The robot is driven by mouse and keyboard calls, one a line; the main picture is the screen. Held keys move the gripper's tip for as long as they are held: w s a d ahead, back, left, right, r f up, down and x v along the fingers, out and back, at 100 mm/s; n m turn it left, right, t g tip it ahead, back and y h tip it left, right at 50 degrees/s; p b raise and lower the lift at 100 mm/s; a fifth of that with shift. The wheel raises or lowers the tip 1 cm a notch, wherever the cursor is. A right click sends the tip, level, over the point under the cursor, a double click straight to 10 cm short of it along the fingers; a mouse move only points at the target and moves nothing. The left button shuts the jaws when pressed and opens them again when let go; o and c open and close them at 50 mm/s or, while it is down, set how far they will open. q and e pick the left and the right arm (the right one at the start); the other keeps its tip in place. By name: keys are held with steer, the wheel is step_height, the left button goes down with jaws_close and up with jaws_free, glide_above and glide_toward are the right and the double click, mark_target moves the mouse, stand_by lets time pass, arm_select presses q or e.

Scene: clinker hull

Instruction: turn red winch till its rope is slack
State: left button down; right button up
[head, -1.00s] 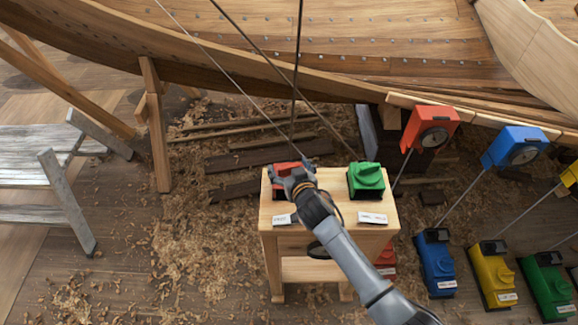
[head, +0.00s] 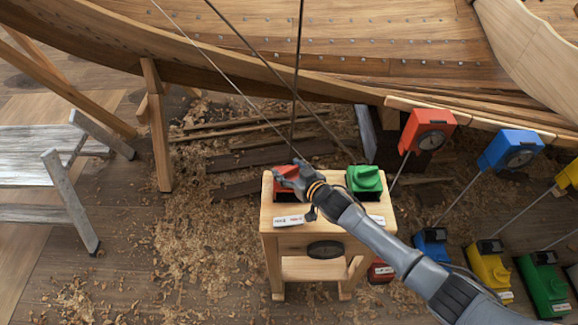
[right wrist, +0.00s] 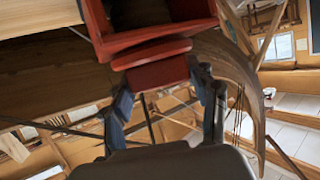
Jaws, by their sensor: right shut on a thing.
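The red winch (head: 284,194) stands on the left of a small wooden stand (head: 265,222). My right gripper (head: 288,178) is shut on its knob in the head view and hides much of it. In the right wrist view, the winch's red knob (right wrist: 152,72) sits between the two fingers of the gripper (right wrist: 167,88). Straight dark ropes (head: 298,60) run up from the stand past the hull; none hangs visibly loose. Which rope belongs to the red winch is hard to tell, as the gripper covers its top. My left gripper is out of view.
A green winch (head: 365,179) stands close to the right on the same stand. A red box with a dial (head: 428,130) and a blue one (head: 514,148) hang at right, above more coloured winches. The hull (head: 330,75) spans the back. Shavings cover the floor.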

steer(key=shift+w+d+f+n+g+y+b, duration=0.1)
steer(key=shift+n+g+y+b, duration=0.1)
steer(key=shift+n+y, duration=0.15)
steer(key=shift+w+d+n+g+y+b, duration=0.1)
steer(key=shift+n+g+y, duration=0.15)
steer(key=shift+n, duration=0.1)
steer(key=shift+n+g+y+b, duration=0.5)
steer(key=shift+n+b, duration=0.1)
steer(key=shift+b, duration=0.1)
steer(key=n+g+y+b, duration=0.2)
steer(key=n+g+b, duration=0.1)
steer(key=b, duration=0.1)
steer(key=shift+a+y+b, duration=0.1)
steer(key=shift+y+b, duration=0.2)
steer(key=shift+b, duration=0.1)
steer(key=shift+s+n+g+y+b, duration=0.1)
steer(key=shift+n+g+y+b, duration=0.3)
steer(key=shift+n+g+b, duration=0.65)
steer(key=shift+n+g, duration=0.3)
steer(key=shift+n, duration=0.05)
steer(key=shift+r, duration=0.2)
steer(key=o, duration=1.2)
steer(key=shift+a, duration=0.1)
steer(key=shift+c, duration=0.2)
steer(key=shift+f, duration=0.1)
